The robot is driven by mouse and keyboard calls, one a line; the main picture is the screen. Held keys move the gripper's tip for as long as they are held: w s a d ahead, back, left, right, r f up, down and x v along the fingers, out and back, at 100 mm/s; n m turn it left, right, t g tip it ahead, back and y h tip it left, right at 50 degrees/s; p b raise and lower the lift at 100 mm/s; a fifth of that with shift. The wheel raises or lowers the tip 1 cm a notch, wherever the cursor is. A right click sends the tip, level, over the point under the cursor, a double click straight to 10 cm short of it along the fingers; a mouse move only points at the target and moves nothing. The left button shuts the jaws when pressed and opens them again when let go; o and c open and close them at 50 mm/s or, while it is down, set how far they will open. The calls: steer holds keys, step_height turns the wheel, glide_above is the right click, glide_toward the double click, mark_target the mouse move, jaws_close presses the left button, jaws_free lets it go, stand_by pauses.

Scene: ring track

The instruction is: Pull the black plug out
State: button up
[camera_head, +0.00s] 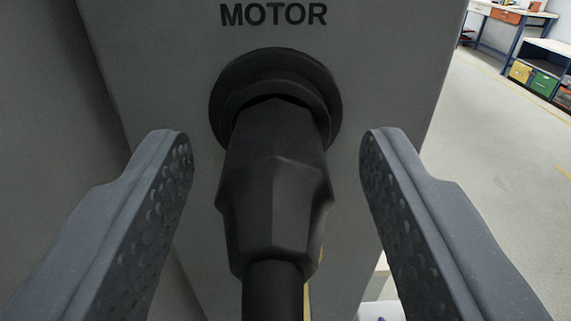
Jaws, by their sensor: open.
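The black plug (275,185) sits in a round black socket (222,100) on a grey panel marked MOTOR. A black cable (272,292) runs from the plug's near end down out of the picture. My gripper (277,165) is open, with one finger to the left of the plug and one to the right. A gap shows between each finger and the plug, so neither touches it. The fingertips reach about as far as the plug's upper body, just short of the socket's rim in the picture.
The grey panel (390,70) fills most of the view. At the upper right, a workbench (515,14) and a shelf with yellow and green bins (541,84) stand far off on a pale floor (490,150). A white object (380,309) shows partly at the bottom.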

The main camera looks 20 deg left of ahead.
mark_target(274, 279)
stand_by(0.3)
jaws_close()
steer(key=shift+s, duration=0.1)
steer(key=shift+p+v, duration=0.65)
steer(key=shift+v, duration=2.3)
